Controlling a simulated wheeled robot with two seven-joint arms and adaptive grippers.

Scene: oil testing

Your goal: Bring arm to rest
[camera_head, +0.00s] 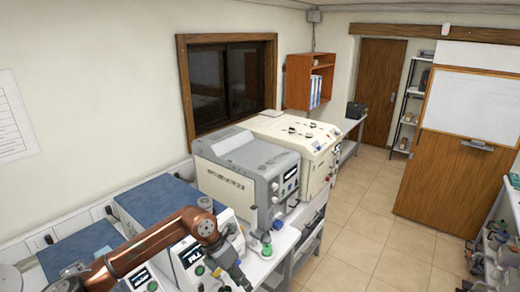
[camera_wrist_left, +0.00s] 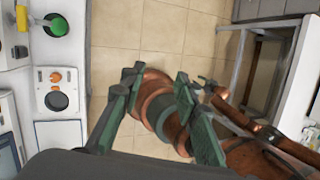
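My left arm (camera_head: 150,244) is copper-coloured and comes in from the lower left in the head view, bent over the bench front. Its dark gripper (camera_head: 238,276) points down near the bench's front edge; its tips are hard to make out there. In the left wrist view the two green fingers of my left gripper (camera_wrist_left: 158,80) stand apart. Copper and green parts of my own body show behind the gap, and I see nothing gripped. My right gripper cannot be made out in either view.
A grey instrument (camera_head: 245,172) and a cream machine (camera_head: 298,138) stand along the wall bench. A green-based flask (camera_head: 267,248) is close to my left gripper. Shelves with glassware (camera_head: 492,250) are at the right. The tiled floor (camera_head: 372,230) between is clear.

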